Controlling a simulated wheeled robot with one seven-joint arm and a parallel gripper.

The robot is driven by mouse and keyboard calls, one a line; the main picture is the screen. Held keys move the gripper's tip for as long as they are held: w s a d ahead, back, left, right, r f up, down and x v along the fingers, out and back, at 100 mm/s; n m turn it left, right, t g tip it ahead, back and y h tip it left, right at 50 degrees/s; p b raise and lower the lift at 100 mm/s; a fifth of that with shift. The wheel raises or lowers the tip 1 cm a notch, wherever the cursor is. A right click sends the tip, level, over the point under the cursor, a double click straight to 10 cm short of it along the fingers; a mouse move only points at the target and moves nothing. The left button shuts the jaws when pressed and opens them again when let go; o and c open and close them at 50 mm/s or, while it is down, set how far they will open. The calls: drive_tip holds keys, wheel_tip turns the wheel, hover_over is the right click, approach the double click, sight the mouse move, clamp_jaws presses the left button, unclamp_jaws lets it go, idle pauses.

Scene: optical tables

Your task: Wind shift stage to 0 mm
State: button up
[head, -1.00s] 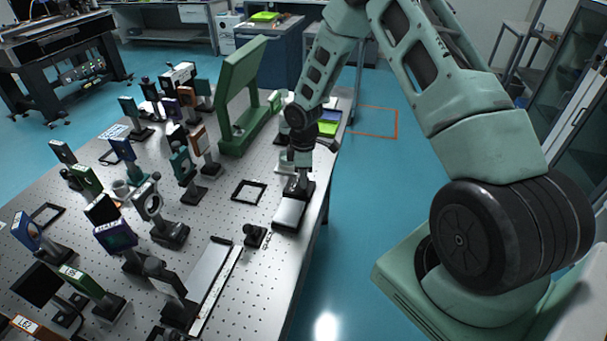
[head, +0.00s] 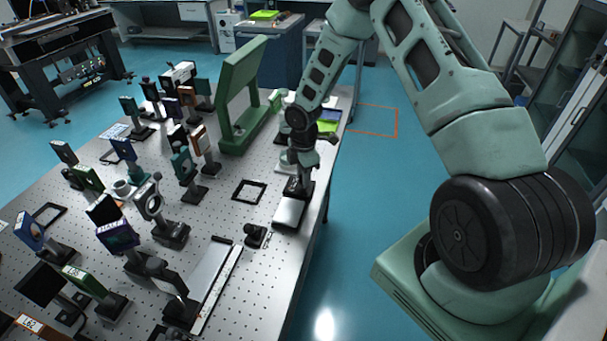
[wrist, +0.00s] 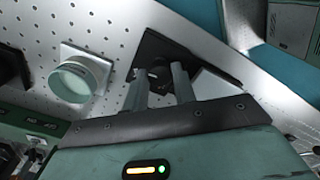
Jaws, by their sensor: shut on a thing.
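The shift stage is a low silver and black unit (head: 289,212) near the right edge of the optical table. My gripper (head: 300,178) points down over its dark far end. In the wrist view, my gripper's two fingers (wrist: 159,82) are shut on a small dark knob (wrist: 157,73) that stands at a dark plate (wrist: 205,62). The fingers partly hide the knob. No scale reading or mark can be made out on the stage.
A black square frame (head: 249,191) and a small black mount (head: 255,236) stand left of the stage. A tall green bracket (head: 239,130) stands behind. A white-based round part (wrist: 78,77) is close to the fingers. Many optic mounts fill the table's left.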

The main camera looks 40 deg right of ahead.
drive_tip(key=o, duration=1)
drive_tip(key=shift+r, duration=0.15)
wheel_tip(320, 180, up, 17)
drive_tip(key=b, duration=0.3)
drive_tip(key=shift+r, duration=0.1)
